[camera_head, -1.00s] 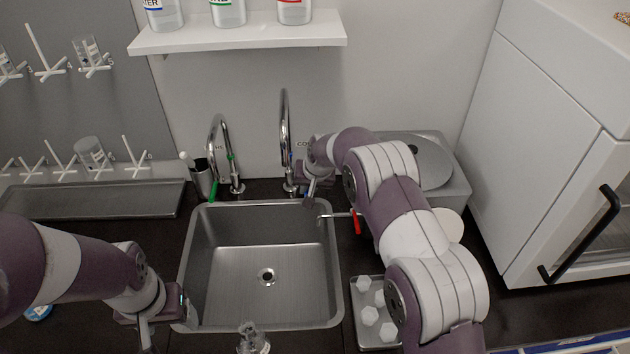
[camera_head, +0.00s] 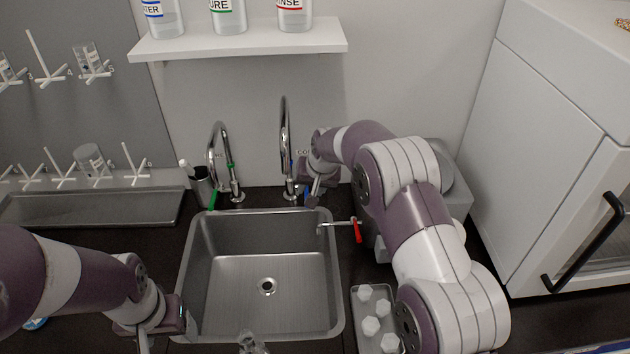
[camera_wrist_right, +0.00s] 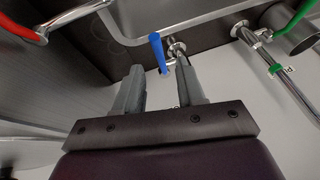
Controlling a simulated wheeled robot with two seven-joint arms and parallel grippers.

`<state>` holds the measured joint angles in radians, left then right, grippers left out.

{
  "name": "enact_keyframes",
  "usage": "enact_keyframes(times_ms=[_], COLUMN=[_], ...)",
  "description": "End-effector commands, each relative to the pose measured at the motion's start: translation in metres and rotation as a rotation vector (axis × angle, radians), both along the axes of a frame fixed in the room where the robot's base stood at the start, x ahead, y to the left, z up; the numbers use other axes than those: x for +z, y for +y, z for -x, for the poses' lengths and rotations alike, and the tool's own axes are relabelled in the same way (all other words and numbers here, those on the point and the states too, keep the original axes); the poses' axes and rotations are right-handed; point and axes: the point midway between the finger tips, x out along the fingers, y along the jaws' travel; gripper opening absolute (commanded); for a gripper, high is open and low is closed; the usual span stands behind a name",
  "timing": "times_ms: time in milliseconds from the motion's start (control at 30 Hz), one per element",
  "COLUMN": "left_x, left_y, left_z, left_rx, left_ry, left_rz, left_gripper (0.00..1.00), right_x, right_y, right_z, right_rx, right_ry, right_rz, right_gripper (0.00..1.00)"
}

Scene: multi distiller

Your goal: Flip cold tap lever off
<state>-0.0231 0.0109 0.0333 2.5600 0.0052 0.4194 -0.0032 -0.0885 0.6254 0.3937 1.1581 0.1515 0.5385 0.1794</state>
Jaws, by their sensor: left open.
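The cold tap (camera_head: 286,145) is a chrome gooseneck behind the sink. Its blue lever (camera_wrist_right: 157,52) shows in the right wrist view, sticking out from the tap body just beyond and between my fingertips. In the head view only a bit of blue (camera_head: 306,194) shows beside my gripper. My right gripper (camera_wrist_right: 160,78) has its fingers apart, with nothing between them but the lever's near end close by; contact cannot be told. It also shows in the head view (camera_head: 316,190), right of the tap. My left gripper (camera_head: 158,332) is open and low at the sink's left front corner.
A green-lever tap (camera_head: 219,160) and a dark cup (camera_head: 201,188) stand left of the cold tap. A red-handled valve (camera_head: 357,230) projects at the sink's right. The sink (camera_head: 265,255) is empty. A shelf (camera_head: 240,42) with bottles hangs above.

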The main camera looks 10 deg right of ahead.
Motion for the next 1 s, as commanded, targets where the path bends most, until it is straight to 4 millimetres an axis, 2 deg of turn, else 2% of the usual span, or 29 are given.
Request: enact_keyframes(times_ms=[100, 200, 300, 433, 833, 867, 967, 1000], left_x=[-0.009, -0.012, -0.014, -0.014, -0.013, -0.013, -0.013, -0.013], left_y=[0.0, 0.0, 0.0, 0.0, 0.0, 0.0, 0.0, 0.0], left_z=[0.0, 0.0, 0.0, 0.0, 0.0, 0.0, 0.0, 0.0], left_rx=[0.0, 0.0, 0.0, 0.0, 0.0, 0.0, 0.0, 0.0], left_ry=[0.0, 0.0, 0.0, 0.0, 0.0, 0.0, 0.0, 0.0], left_rz=[0.0, 0.0, 0.0, 0.0, 0.0, 0.0, 0.0, 0.0], left_gripper=[0.71, 0.71, 0.71, 0.71, 0.71, 0.71, 0.71, 0.71], right_x=[0.028, 0.047, 0.059, 0.066, 0.067, 0.061, 0.03, 0.022], right_y=[-0.004, -0.006, -0.007, -0.008, -0.008, -0.009, -0.016, -0.021], right_z=[0.013, 0.022, 0.027, 0.03, 0.028, 0.031, 0.069, 0.094], right_rx=[-0.001, -0.001, -0.001, 0.0, 0.015, 0.027, 0.074, 0.098], right_ry=[-0.003, -0.002, 0.0, 0.001, -0.011, -0.004, 0.071, 0.107], right_rz=[-0.001, -0.001, 0.0, 0.0, 0.008, 0.019, 0.061, 0.082], right_gripper=[0.39, 0.39, 0.39, 0.39, 0.39, 0.39, 0.39, 0.39])
